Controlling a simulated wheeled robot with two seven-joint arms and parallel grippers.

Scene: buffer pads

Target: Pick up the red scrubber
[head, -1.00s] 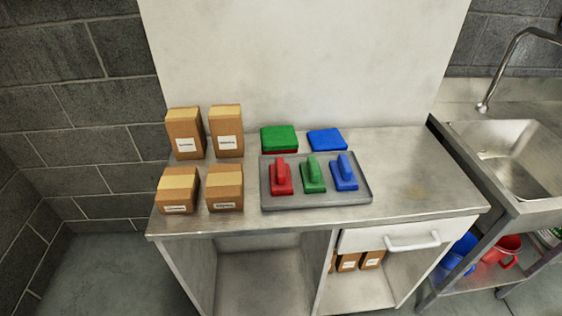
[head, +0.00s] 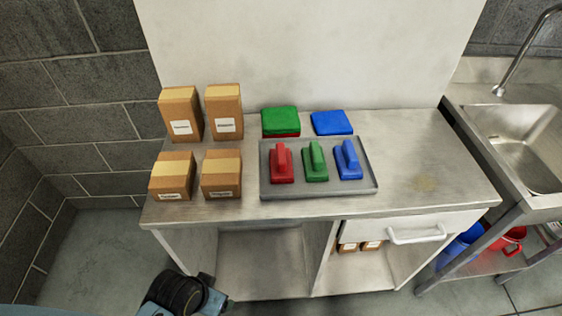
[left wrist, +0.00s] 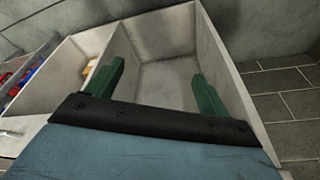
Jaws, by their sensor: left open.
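The red scrubber (head: 281,164) sits on the left side of a grey tray (head: 318,190) on the steel counter. A green scrubber (head: 315,163) and a blue scrubber (head: 348,160) stand beside it on the same tray. My left arm shows at the bottom of the head view, low in front of the counter; its fingers are not clear there. In the left wrist view my left gripper (left wrist: 155,85) is open and empty, its two green fingers apart before an open cabinet compartment. It is well below and away from the red scrubber. My right gripper is not in view.
Several cardboard boxes (head: 222,172) stand left of the tray. A green pad (head: 280,120) on a red one, and a blue pad (head: 331,122), lie behind it. The counter (head: 430,165) is clear to the right, beside a sink (head: 515,140). A drawer handle (head: 416,236) sticks out below.

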